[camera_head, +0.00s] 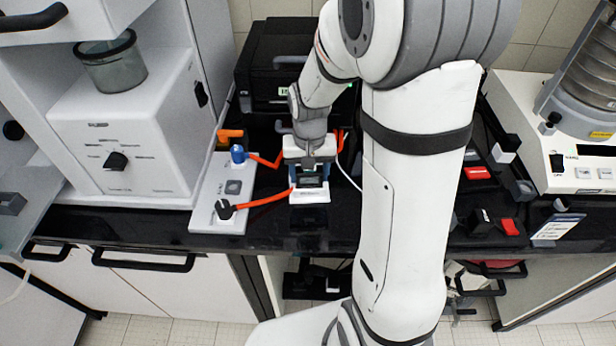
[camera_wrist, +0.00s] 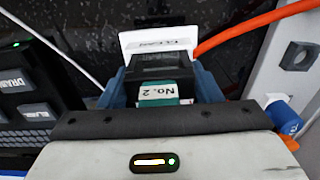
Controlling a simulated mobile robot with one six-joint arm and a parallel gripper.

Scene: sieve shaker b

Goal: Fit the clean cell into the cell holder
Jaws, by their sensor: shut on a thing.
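My gripper (camera_head: 308,172) is low over the black bench, its blue fingers shut on a dark cell. In the wrist view the fingers (camera_wrist: 163,78) sit on either side of the dark cell (camera_wrist: 160,68), which has a white "No. 2" label and a teal part. A white plate reading "CLEAN" (camera_wrist: 158,38) is just beyond the cell; it also shows in the head view (camera_head: 309,197) in front of the fingers. I cannot tell if the plate touches the cell or bench. I cannot identify the cell holder with certainty.
A white panel (camera_head: 206,190) with a blue plug (camera_head: 237,154) and a black plug (camera_head: 224,209) lies left; orange leads run from it close to my gripper. A black machine (camera_head: 285,65) stands behind. Red-and-black items (camera_head: 478,172) lie right of my arm.

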